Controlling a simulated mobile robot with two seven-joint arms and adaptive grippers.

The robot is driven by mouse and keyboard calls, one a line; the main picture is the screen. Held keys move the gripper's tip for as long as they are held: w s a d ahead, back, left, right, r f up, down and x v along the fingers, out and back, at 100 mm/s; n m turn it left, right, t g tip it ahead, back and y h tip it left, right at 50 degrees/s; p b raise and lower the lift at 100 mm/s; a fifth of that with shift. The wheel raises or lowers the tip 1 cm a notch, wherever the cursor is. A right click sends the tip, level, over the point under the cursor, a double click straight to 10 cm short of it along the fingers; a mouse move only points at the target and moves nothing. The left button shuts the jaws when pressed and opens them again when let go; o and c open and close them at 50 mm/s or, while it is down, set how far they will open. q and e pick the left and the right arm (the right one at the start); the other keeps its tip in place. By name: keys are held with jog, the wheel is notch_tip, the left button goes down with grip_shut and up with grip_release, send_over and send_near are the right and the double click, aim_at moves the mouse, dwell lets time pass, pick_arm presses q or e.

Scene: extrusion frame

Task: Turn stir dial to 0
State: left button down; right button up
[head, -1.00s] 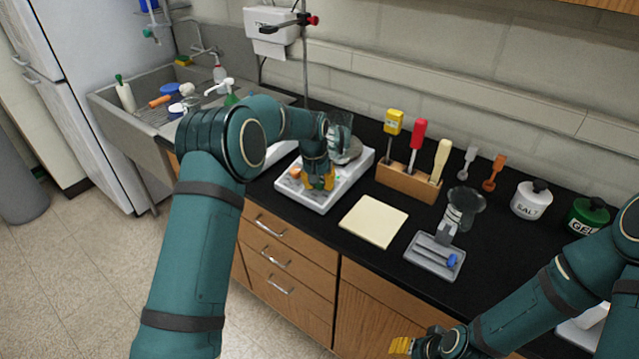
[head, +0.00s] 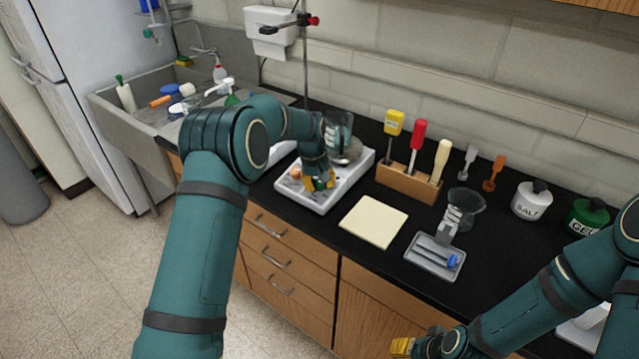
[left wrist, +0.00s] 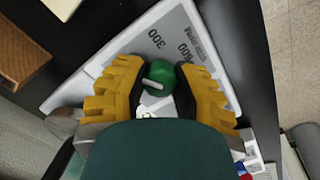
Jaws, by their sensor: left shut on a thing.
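The white stir plate (head: 322,203) stands on the black counter. Its green stir dial (left wrist: 158,76) shows in the left wrist view, with a white pointer mark, beside the printed "STIR (RPM)", "300" and "600". My left gripper (head: 319,183) is over the plate's front. Its yellow fingers (left wrist: 156,88) are shut on the green dial, one on each side. An orange dial (head: 295,172) is on the plate left of the gripper. The scale's zero mark cannot be made out. My right gripper (head: 403,347) is low at the bottom edge, away from the plate; its jaw opening is unclear.
Glassware (head: 341,127) stands at the plate's back, close to my left wrist. A pale yellow pad (head: 374,221) lies right of the plate. A wooden block (head: 407,185) holds upright tools behind it. A metal stand (head: 306,75) rises behind.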

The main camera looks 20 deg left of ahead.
pick_arm(q)
jog(key=shift+w+r, duration=0.1)
jog(key=shift+r, duration=0.05)
jog(key=c, duration=0.7)
grip_release()
jog(key=r, duration=0.4)
jog(key=s+a+r, duration=0.1)
jog(key=r, duration=0.6)
jog(key=shift+s+a+r, duration=0.15)
jog(key=shift+s+r, duration=0.15)
jog(key=shift+r, duration=0.05)
jog(key=shift+f, duration=0.1)
